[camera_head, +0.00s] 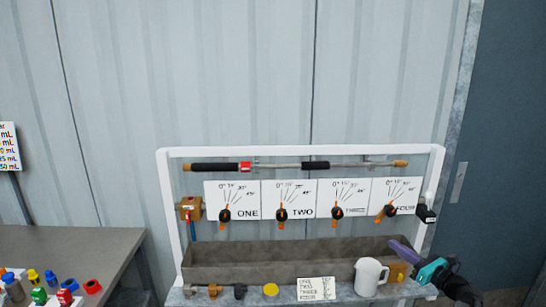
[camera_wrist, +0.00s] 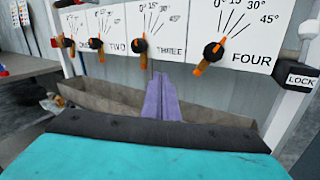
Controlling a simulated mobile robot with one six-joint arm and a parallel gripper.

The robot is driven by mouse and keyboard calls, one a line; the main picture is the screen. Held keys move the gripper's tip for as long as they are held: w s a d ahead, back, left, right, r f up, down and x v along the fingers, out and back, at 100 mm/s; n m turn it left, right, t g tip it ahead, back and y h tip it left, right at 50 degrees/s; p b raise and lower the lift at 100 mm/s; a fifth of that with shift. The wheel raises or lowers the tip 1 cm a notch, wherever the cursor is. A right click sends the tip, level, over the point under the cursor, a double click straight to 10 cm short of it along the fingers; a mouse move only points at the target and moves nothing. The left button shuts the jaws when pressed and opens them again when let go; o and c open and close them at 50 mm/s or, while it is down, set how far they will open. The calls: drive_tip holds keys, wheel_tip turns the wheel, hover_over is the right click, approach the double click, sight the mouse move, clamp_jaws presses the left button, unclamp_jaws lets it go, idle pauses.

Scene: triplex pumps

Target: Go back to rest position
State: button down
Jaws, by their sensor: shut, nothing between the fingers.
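My gripper (camera_head: 394,244) is at the lower right of the head view, with a teal body and purple fingers. It reaches toward the right end of a brown trough (camera_head: 290,259). In the wrist view the purple fingers (camera_wrist: 162,80) lie together, shut and empty, in front of the trough. Valve FOUR (camera_head: 388,212) has an orange handle tilted to the lower left, and it sits just above my gripper. Valves ONE (camera_head: 224,217), TWO (camera_head: 282,215) and THREE (camera_head: 336,213) have handles hanging nearly straight down.
A white pitcher (camera_head: 369,277) stands left of my gripper on the ledge. A white frame post (camera_head: 434,195) and a LOCK box (camera_wrist: 300,80) are at the right. A spray lance (camera_head: 315,166) lies along the frame top. A grey table (camera_head: 75,252) at left holds coloured fittings.

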drive_tip(key=s+a+f+n+g+y, duration=0.3)
drive_tip(key=a+f+g, duration=0.4)
drive_tip(key=a+f, duration=1.45)
drive_tip(key=s+a+f+n+g+h, duration=0.2)
drive_tip(key=s+a+f+n+g, duration=0.45)
drive_tip(key=s+a+f, duration=0.8)
drive_tip(key=s+a+f+n+g+h, duration=0.1)
drive_tip(key=s+f+n+g+h, duration=0.3)
drive_tip(key=s, duration=0.6)
drive_tip(key=s+a+f+n+g, duration=0.2)
drive_tip(key=s+f+n, duration=0.45)
drive_tip(key=s, duration=0.25)
drive_tip(key=s+d+f+n+g+h, duration=0.2)
drive_tip(key=s+d+n+h, duration=0.4)
drive_tip(key=s+d+n, duration=0.3)
drive_tip(key=d+n, duration=0.2)
drive_tip(key=shift+d+f+n, duration=0.15)
drive_tip(key=shift+d+n, duration=0.15)
drive_tip(key=shift+n, duration=0.1)
